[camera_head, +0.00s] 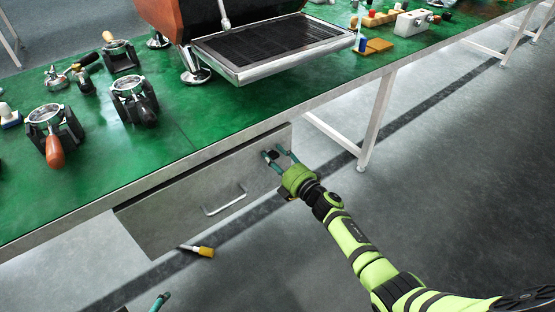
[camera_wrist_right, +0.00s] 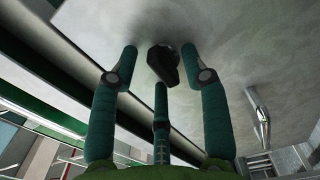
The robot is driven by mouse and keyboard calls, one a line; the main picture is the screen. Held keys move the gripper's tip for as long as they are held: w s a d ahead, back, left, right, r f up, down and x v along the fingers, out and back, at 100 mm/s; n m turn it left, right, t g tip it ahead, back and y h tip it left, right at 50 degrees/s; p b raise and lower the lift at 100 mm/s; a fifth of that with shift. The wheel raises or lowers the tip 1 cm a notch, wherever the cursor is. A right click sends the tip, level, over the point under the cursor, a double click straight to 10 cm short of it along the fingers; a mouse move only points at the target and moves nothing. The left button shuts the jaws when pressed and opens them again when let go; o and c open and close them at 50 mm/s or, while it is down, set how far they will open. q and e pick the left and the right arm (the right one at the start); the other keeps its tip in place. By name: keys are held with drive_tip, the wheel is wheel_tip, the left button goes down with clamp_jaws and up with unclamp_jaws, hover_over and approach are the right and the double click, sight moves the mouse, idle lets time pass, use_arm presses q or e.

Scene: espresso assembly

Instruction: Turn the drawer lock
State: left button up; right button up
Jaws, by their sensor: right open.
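The drawer (camera_head: 165,210) is a grey metal front under the green table, with a bar handle (camera_head: 224,201). It looks shut. The drawer lock is a small black knob (camera_wrist_right: 163,64) on the drawer front; in the wrist view its elongated grip stands out. My right gripper (camera_head: 274,152) is at the right end of the drawer front. In the head view the fingers partly hide the knob. Only a teal fingertip of my left gripper (camera_head: 160,301) shows at the bottom edge.
The table edge (camera_head: 200,155) runs just above the drawer. Portafilters (camera_head: 130,98) and an espresso machine with a drip tray (camera_head: 270,50) stand on top. A yellow-ended brush (camera_head: 203,251) shows below the drawer. A white table leg (camera_head: 375,120) stands to the right.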

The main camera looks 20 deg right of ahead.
drive_tip(key=v, duration=1.2)
